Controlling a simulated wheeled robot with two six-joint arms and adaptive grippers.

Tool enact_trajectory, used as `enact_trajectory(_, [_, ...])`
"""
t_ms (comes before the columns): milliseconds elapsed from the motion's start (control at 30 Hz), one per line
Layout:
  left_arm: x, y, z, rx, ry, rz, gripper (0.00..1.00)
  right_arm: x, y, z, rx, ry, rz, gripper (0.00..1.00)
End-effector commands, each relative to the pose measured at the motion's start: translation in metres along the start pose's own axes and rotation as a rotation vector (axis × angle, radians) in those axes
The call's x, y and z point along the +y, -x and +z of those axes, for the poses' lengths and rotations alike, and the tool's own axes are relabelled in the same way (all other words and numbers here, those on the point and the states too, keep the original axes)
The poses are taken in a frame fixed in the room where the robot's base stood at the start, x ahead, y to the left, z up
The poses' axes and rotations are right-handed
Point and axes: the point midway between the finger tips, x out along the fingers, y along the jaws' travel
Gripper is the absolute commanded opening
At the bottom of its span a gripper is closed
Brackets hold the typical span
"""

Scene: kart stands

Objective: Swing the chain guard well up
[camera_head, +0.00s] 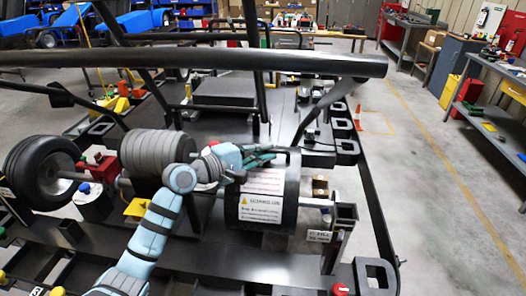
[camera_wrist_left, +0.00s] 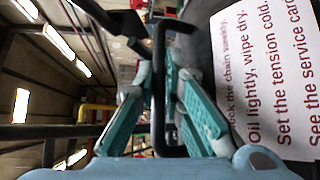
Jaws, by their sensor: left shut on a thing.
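The chain guard (camera_head: 290,190) is a dark curved cover at the middle of the head view, with white printed labels on its front. It sits around the axle on the kart stand, and what lies under it is hidden. In the left wrist view its label (camera_wrist_left: 262,75) fills the right side. My right gripper is in neither view.
A grey ribbed roller (camera_head: 150,155) and a black tyre (camera_head: 40,172) stand to the left. A box-like black bracket (camera_head: 376,275) is at front right. Open floor (camera_head: 430,180) lies right.

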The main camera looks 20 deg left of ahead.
Motion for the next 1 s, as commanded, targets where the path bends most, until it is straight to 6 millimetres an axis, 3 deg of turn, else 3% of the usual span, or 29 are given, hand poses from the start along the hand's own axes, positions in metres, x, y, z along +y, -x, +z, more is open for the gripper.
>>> enact_trajectory(233, [0.005,-0.003,-0.003,0.001,0.004,-0.002,0.0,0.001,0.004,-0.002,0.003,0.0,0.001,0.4])
enact_trajectory(467, [0.027,-0.014,-0.013,0.0,0.005,-0.001,0.0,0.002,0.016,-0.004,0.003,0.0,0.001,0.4])
enact_trajectory(800, [0.072,-0.047,-0.046,0.001,0.103,-0.098,0.0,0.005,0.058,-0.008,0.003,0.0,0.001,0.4])
enact_trajectory(1000, [0.082,-0.065,-0.064,0.002,0.189,-0.183,0.0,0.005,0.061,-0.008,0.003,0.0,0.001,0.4])
